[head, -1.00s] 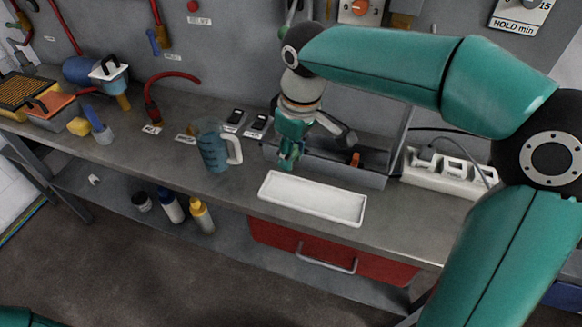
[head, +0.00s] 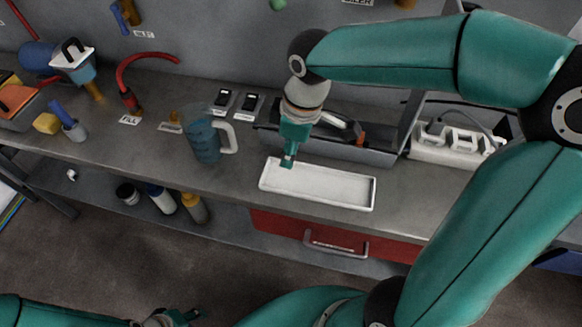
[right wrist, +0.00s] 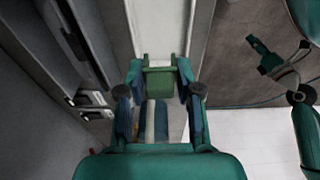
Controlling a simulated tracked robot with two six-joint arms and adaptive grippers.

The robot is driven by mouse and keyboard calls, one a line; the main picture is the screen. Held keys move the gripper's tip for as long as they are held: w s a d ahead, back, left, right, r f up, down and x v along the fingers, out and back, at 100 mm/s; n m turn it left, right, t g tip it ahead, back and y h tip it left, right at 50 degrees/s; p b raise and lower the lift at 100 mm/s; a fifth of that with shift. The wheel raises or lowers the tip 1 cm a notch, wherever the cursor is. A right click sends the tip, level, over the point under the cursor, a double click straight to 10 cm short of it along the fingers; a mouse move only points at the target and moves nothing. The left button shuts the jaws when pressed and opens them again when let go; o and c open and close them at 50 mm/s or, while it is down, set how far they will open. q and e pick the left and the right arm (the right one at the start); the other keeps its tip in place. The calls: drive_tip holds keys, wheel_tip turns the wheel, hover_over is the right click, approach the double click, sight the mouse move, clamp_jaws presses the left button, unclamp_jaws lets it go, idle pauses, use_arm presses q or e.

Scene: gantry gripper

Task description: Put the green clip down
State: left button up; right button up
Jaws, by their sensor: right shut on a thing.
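My right gripper (head: 289,158) points down at the left end of the white tray (head: 345,196) in the head view. It is shut on the green clip, which shows between the fingertips in the right wrist view (right wrist: 160,82). In that view the tray (right wrist: 160,28) lies beyond the clip. In the head view the clip is too small to separate from the fingertips, and I cannot tell its height above the tray. My left gripper (head: 178,318) is partly cut off at the bottom edge; its opening is unclear.
A measuring jug (head: 203,142) stands left of the tray on the grey bench. A grey open bin (head: 380,157) stands behind the tray, with a white block rack (head: 440,147) to its right. Bare bench lies between the jug and the tray.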

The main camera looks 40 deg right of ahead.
sight(289, 178)
wheel_tip(289, 178, down, 7)
drive_tip(key=shift+r, duration=0.2)
drive_tip(key=shift+s+f, duration=0.1)
drive_tip(key=o, duration=0.8)
drive_tip(key=shift+o, duration=0.2)
drive_tip(key=shift+r, duration=0.3)
wheel_tip(289, 178, up, 12)
drive_tip(key=s+d, duration=0.1)
drive_tip(key=shift+s+f, duration=0.15)
drive_tip(key=shift+f, duration=0.05)
drive_tip(key=shift+p, duration=0.3)
